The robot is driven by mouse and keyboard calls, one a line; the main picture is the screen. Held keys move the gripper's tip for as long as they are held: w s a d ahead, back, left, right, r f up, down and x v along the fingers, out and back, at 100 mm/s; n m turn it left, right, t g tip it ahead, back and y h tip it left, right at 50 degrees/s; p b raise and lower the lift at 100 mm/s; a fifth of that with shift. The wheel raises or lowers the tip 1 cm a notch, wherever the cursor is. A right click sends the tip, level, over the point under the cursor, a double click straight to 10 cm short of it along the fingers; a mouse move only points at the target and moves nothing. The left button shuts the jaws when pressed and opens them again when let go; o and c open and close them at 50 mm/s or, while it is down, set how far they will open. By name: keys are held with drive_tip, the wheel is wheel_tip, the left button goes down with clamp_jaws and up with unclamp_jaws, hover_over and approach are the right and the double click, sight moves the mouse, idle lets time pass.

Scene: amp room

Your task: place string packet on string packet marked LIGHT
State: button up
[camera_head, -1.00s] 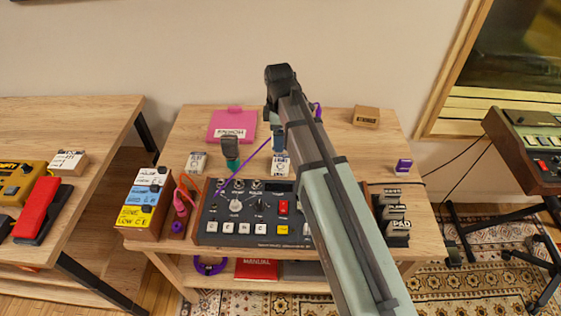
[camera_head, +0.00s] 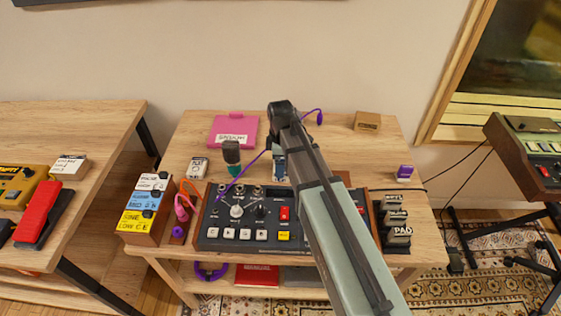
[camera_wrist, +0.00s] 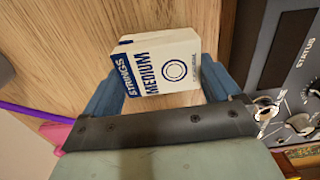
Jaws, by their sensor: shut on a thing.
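My gripper (camera_wrist: 158,90) is shut on a white and blue string packet (camera_wrist: 158,70) printed STRINGS MEDIUM. In the wrist view the packet sits between the two blue fingers, with the wood tabletop behind it. In the head view my gripper (camera_head: 279,165) is just behind the mixer, and the arm hides most of what it holds. A small white packet-like item (camera_head: 198,167) lies left of the gripper, its print too small to read. I cannot make out the word LIGHT on anything.
The knobbed mixer (camera_head: 246,234) fills the table front. A microphone (camera_head: 231,156) with a purple cable (camera_head: 256,163) is left of the gripper. The tabletop between brown and purple boxes is clear.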

drive_tip(key=shift+f, duration=0.3)
drive_tip(key=o, duration=0.8)
drive_tip(key=shift+c, duration=0.2)
drive_tip(key=shift+r, duration=0.1)
wheel_tip(320, 180, up, 12)
idle(0.3)
